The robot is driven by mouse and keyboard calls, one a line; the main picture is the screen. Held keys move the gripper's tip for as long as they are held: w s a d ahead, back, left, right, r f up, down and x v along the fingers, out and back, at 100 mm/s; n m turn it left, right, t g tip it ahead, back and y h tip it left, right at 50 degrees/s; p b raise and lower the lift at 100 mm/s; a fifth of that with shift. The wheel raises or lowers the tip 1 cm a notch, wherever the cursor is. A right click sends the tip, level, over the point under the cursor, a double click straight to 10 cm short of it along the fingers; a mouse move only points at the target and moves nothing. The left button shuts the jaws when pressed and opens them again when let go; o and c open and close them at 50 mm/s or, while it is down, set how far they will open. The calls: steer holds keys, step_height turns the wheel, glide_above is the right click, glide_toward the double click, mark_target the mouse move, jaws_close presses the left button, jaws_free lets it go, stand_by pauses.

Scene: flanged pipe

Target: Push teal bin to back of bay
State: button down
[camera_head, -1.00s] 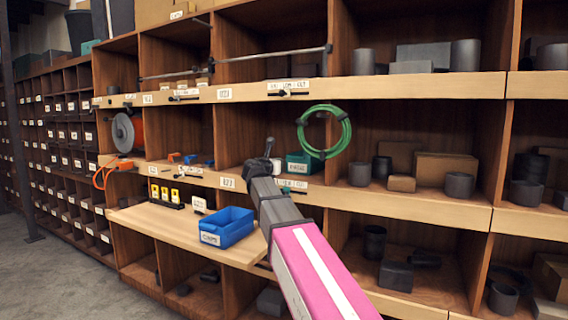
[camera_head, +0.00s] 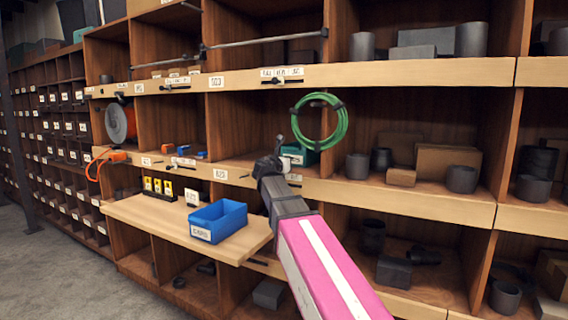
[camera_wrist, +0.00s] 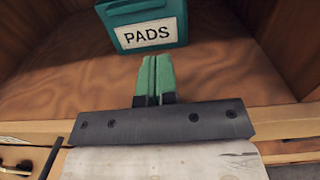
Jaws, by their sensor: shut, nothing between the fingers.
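The teal bin (camera_wrist: 112,18) stands inside a wooden bay, its label "PADS" facing the wrist camera. In the head view the teal bin (camera_head: 300,155) is partly hidden behind my arm and gripper. My gripper (camera_wrist: 156,62) is shut and empty, its green fingertips together just in front of the bin's face. A small stretch of bay floor (camera_wrist: 220,75) shows between the fingertips and the bin, and they look apart. In the head view my gripper (camera_head: 279,145) is at the bay's front opening.
The green coiled hose (camera_head: 320,122) hangs at the upper right of the bay opening. A wooden lip (camera_wrist: 285,118) runs along the bay's front edge. A blue bin (camera_head: 218,220) sits on the pull-out shelf (camera_head: 165,222) at lower left. Side walls bound the bay.

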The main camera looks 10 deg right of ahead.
mark_target(298, 155)
steer(key=x, duration=0.9)
steer(key=x, duration=0.4)
steer(key=shift+w+d, duration=0.1)
steer(key=shift+w, duration=0.15)
steer(key=shift+s, duration=0.2)
